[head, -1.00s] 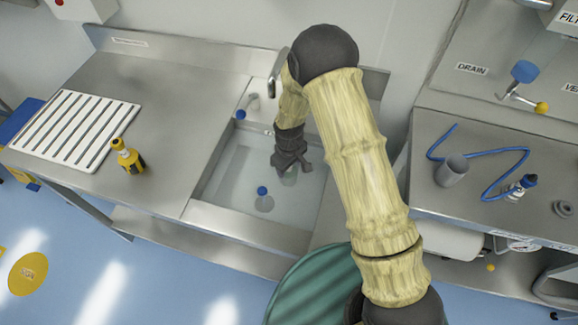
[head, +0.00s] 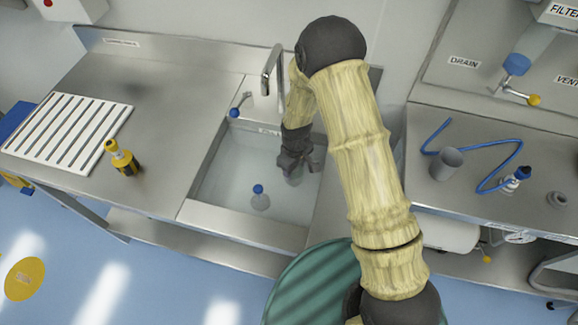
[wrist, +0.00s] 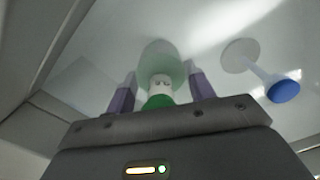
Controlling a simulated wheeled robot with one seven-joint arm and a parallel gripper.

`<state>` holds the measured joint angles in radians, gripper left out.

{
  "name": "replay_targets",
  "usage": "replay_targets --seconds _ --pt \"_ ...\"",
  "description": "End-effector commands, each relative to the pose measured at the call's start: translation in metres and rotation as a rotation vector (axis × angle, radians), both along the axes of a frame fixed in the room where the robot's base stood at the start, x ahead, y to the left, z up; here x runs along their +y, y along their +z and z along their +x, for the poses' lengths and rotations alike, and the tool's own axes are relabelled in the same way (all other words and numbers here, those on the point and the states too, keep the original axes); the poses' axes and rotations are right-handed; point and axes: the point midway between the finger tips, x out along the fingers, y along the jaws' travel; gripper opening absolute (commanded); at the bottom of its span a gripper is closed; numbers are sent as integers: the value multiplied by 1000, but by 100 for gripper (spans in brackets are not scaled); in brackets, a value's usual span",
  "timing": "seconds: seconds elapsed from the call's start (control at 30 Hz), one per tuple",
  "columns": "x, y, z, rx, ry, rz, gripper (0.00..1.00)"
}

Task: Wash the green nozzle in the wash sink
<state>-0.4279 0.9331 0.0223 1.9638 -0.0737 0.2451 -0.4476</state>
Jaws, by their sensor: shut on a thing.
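My gripper (head: 298,160) reaches down into the wash sink (head: 250,229), towards its right back part. In the wrist view, my gripper (wrist: 162,88) has its two purple-grey fingers on either side of the green nozzle (wrist: 158,101). It is shut on the nozzle, which has a bright green part close to the jaws, a pale middle and a wide, pale green round end pointing away from me. In the head view the nozzle is mostly hidden below the gripper. The sink has a pale basin that seems to hold water.
A blue-topped clear piece (head: 259,199) stands in the sink left of my gripper; it also shows in the wrist view (wrist: 284,91). A tap (head: 270,75) and blue-ended lever (head: 236,111) are behind.

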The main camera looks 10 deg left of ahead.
Motion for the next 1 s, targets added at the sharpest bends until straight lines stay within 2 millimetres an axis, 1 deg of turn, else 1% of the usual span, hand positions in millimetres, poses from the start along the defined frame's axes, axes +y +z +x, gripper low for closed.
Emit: replay_targets --seconds 0.27,0.4,1.0 --pt "-2 0 0 0 1 0 28" --pt "1 0 0 -1 1 1 28" --pt "43 0 6 -1 2 1 28"
